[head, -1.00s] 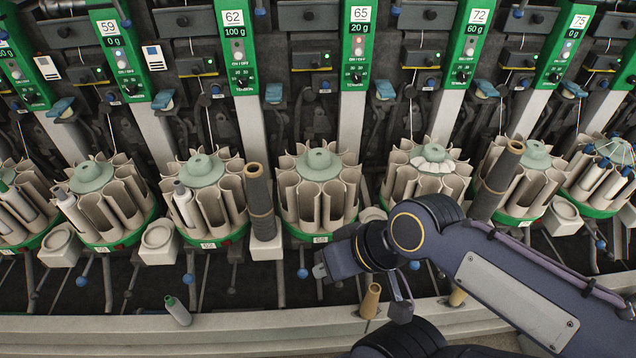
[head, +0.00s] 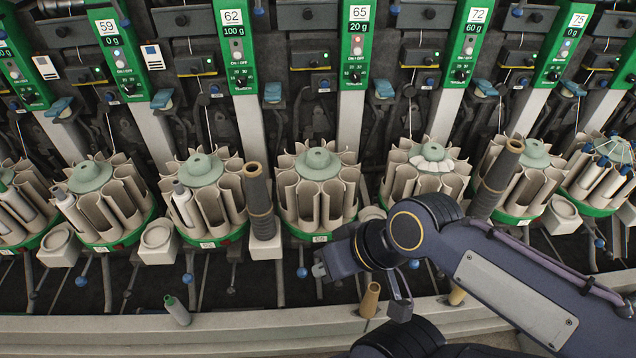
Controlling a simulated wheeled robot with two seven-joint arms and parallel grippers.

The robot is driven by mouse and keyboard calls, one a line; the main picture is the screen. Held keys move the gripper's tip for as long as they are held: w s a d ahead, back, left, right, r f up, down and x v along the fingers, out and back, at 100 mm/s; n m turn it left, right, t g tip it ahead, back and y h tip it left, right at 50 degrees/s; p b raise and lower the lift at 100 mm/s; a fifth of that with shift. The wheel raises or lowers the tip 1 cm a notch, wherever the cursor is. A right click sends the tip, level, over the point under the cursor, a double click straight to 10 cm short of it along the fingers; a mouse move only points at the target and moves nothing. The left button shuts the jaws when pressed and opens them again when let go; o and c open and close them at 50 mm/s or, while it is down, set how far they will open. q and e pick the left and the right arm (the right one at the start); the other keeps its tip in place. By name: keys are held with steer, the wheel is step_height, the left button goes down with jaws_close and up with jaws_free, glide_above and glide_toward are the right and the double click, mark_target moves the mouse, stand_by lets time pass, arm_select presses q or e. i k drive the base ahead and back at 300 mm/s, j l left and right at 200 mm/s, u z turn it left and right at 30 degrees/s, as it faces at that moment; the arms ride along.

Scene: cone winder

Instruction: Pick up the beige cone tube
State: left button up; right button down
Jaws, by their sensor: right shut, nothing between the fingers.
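A beige cone tube (head: 370,301) stands upright, slightly tilted, on the pale ledge at the front of the machine. A second beige tube (head: 457,296) stands farther right, partly hidden by my right arm. My right gripper (head: 319,271) is shut and empty. In the picture it is up and left of the first tube, apart from it. My left gripper is not in view.
A grey tube with a green tip (head: 178,311) leans at the ledge on the left.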

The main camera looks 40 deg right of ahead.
mark_target(367, 309)
steer(key=z, duration=1.9)
steer(key=i+j+u, duration=0.1)
steer(key=j, duration=0.3)
steer(key=i+j+u, duration=0.1)
steer(key=j, duration=0.3)
